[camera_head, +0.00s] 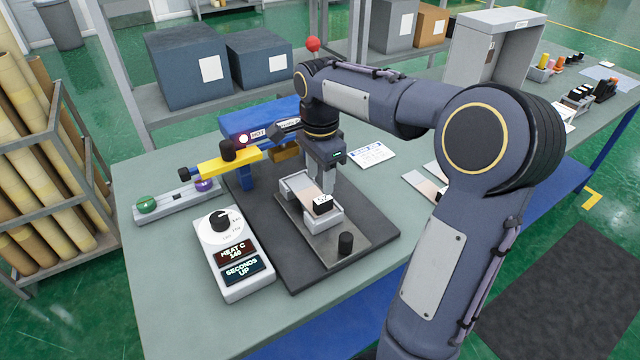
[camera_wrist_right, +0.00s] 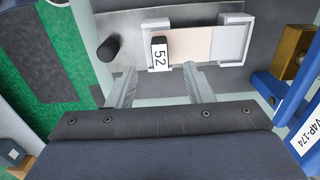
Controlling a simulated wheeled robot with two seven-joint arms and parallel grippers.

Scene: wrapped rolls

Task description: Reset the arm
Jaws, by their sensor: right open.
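My right arm reaches in from the right side of the head view. Its gripper (camera_head: 326,182) points down over the metal plate (camera_head: 338,256). The jaws (camera_wrist_right: 158,78) are open with nothing between them in the wrist view. A small black block with a white face marked 52 (camera_wrist_right: 159,54) lies just beyond the fingertips, and it also shows in the head view (camera_head: 322,205). It sits at one end of a pale strip (camera_wrist_right: 190,45) in a light grey holder (camera_wrist_right: 237,40). My left gripper is not in view.
A blue press marked HOT (camera_head: 262,120) with a yellow bar (camera_head: 232,163) stands close behind the gripper. A white control box (camera_head: 232,255) is at front left. A black knob (camera_head: 346,243) rises from the plate. A grey cabinet (camera_head: 490,50) stands at back right.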

